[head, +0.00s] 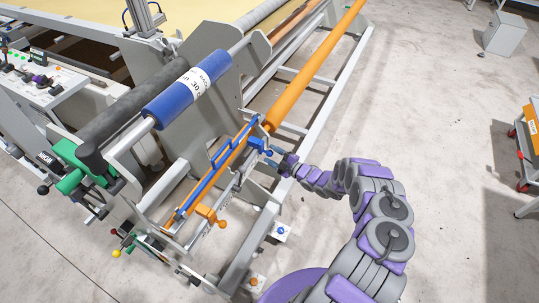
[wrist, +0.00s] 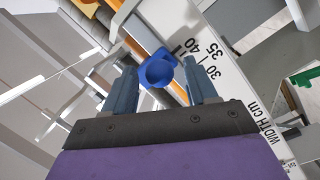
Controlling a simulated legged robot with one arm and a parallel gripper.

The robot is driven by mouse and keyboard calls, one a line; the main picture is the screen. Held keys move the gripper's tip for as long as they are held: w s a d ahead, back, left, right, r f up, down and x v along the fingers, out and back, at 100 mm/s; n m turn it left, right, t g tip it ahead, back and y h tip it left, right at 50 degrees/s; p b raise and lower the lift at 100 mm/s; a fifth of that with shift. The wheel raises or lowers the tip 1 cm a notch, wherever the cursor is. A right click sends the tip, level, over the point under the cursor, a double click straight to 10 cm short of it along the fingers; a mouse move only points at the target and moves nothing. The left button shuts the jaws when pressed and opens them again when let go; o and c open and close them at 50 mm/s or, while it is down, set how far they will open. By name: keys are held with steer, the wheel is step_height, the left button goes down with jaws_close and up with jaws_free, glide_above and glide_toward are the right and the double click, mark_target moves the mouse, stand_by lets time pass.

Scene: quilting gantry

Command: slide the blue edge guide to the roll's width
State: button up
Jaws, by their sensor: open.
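The blue edge guide (head: 262,147) sits on the rail at the right end of the frame in the head view. Its round blue knob (wrist: 160,72) shows in the wrist view between my fingers. My gripper (head: 277,164) is open around the knob; I cannot tell whether either finger touches it. A white scale (wrist: 222,75) marked "WIDTH cm" runs beside the guide, with 30, 35 and 40 readable. The guide is near the 35 to 40 end. The blue roll (head: 188,90) lies above, with a white label showing "30".
An orange clamp (head: 208,213) sits lower on the same rail. A long orange tube (head: 318,65) runs to the upper right. Green and black fittings (head: 80,160) crowd the left end. The floor (head: 430,110) to the right is clear up to an orange cart (head: 529,140).

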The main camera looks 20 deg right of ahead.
steer(key=shift+x, duration=0.95)
steer(key=shift+d, duration=0.1)
jaws_close()
